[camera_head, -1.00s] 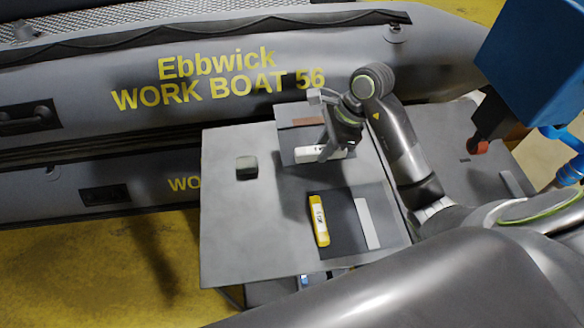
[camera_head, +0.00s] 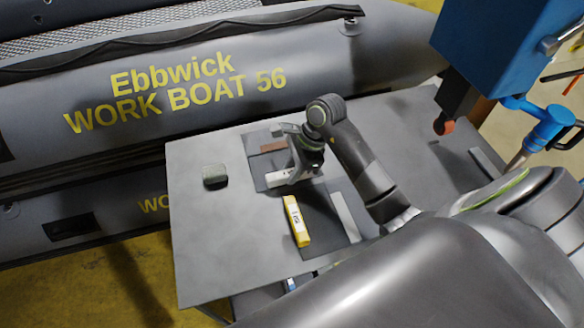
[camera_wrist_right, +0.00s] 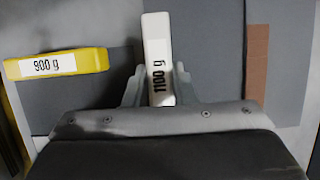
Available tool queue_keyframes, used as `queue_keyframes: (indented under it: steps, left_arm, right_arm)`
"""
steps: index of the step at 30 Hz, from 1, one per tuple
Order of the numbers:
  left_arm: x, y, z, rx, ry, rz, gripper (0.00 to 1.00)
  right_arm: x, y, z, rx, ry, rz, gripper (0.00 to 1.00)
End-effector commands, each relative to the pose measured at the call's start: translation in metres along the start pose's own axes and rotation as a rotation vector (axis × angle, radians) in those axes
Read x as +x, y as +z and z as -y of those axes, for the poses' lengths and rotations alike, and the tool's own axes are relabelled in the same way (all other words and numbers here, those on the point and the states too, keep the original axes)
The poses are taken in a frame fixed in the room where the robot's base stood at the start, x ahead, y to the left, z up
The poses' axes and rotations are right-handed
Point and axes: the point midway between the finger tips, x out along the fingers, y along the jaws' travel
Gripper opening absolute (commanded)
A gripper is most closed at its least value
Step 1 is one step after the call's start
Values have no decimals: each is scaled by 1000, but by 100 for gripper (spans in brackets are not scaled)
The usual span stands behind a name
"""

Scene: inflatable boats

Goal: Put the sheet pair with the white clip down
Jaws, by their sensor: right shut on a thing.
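The white clip (camera_head: 284,178), labelled 1100 g in the right wrist view (camera_wrist_right: 157,42), sits on a dark grey sheet pair (camera_head: 258,166) with a brown strip. The sheet pair appears to lie flat on the grey table (camera_head: 210,240), towards its far side. My right gripper (camera_head: 297,172) is shut on the white clip, with one finger on each side of it in the right wrist view (camera_wrist_right: 158,76). The gripper hides part of the clip and sheets in the head view. Contact under the sheets cannot be seen. My left gripper is not in view.
A yellow clip (camera_head: 296,221), labelled 900 g, lies on another dark sheet with a light strip (camera_head: 345,217), nearer than the white clip. A dark block (camera_head: 215,177) stands to the left. The grey inflatable boat (camera_head: 330,65) borders the table's far side.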

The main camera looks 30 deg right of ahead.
Motion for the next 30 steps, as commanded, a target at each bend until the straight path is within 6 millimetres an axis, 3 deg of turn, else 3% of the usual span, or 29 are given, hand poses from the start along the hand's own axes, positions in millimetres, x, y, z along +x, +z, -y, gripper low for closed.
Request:
queue_keyframes:
  steps: [8, 9, 14, 26, 30]
  left_arm:
    - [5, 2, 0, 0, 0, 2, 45]
    - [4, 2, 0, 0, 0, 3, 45]
    - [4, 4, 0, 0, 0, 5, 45]
    - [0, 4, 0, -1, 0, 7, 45]
    - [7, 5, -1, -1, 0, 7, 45]
  right_arm:
    - [3, -1, 0, -1, -1, 0, 0]
    - [2, -1, 0, 0, -1, 0, 26]
    - [2, -1, 0, 0, 0, 0, 45]
    - [-4, 0, 1, 0, -2, -1, 45]
    - [-26, -2, 2, -3, -6, -4, 45]
